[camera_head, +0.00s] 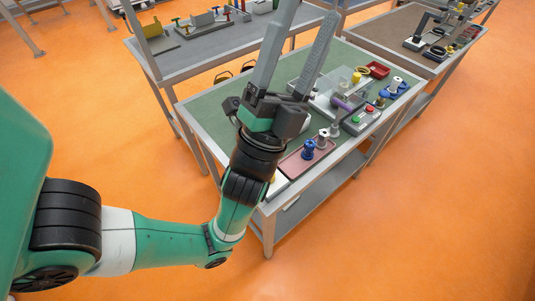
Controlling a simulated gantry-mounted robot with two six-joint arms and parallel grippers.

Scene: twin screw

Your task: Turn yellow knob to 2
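A small yellow knob-like part (356,78) shows near the middle of the green-topped workbench (215,108), beside a clear panel. It is too small to read any number or pointer on it. My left gripper (309,14) is raised in front of the bench, its two long grey fingers spread apart and pointing up in the picture. Nothing shows between the fingers. The gripper appears left of the yellow part and apart from it, and it hides part of the bench. My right gripper is not in view.
A box with red and green buttons (361,120), a red bin (378,69), a blue-and-white part (394,87) and a pink tray (293,164) with a blue piece (309,149) crowd the bench. Other benches stand behind. The orange floor (440,220) at right is clear.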

